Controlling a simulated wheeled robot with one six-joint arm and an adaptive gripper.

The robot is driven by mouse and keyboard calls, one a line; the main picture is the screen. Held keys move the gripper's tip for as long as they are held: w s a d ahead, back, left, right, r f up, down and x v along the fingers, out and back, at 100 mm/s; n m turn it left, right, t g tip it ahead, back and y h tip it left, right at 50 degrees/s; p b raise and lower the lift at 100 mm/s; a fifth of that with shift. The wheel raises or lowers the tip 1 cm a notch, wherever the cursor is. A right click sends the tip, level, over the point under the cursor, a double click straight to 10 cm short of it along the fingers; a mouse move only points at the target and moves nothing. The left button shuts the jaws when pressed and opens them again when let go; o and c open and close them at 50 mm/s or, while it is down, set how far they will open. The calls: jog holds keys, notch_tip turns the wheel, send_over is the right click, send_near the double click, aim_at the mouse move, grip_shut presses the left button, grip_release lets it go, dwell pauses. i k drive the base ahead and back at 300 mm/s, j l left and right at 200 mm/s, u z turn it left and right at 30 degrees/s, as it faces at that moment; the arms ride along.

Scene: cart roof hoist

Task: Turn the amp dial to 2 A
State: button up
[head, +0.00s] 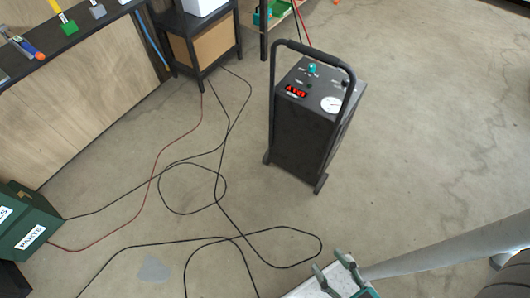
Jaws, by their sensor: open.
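A black upright cart-like machine (305,140) with a tall tube handle (273,90) stands on the floor right of the middle. Its sloped top carries a teal knob (312,69), a lit red display (296,91), a white round gauge (331,104) and small dark controls. The marks around the knobs are too small to read, so I cannot tell which is the amp dial or where it points. The display's characters are blurred. My gripper (331,266) is at the bottom edge, open and empty, well apart from the machine.
Black and red cables (220,200) loop over the floor left of the machine. A green box (28,225) marked PARTS is at the lower left. A workbench (80,90) with tools and a black stand (197,45) are at the upper left.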

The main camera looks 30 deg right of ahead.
aim_at(311, 68)
jog(key=z, duration=0.65)
jog(key=i+l, duration=0.45)
jog(key=i, duration=0.3)
jog(key=l, duration=0.4)
jog(key=i+l+z, duration=0.15)
jog(key=l, duration=0.25)
jog(key=i+l, duration=0.1)
jog(key=l, duration=0.25)
jog(key=i+j, duration=0.25)
jog(key=j, duration=0.25)
jog(key=z, duration=0.05)
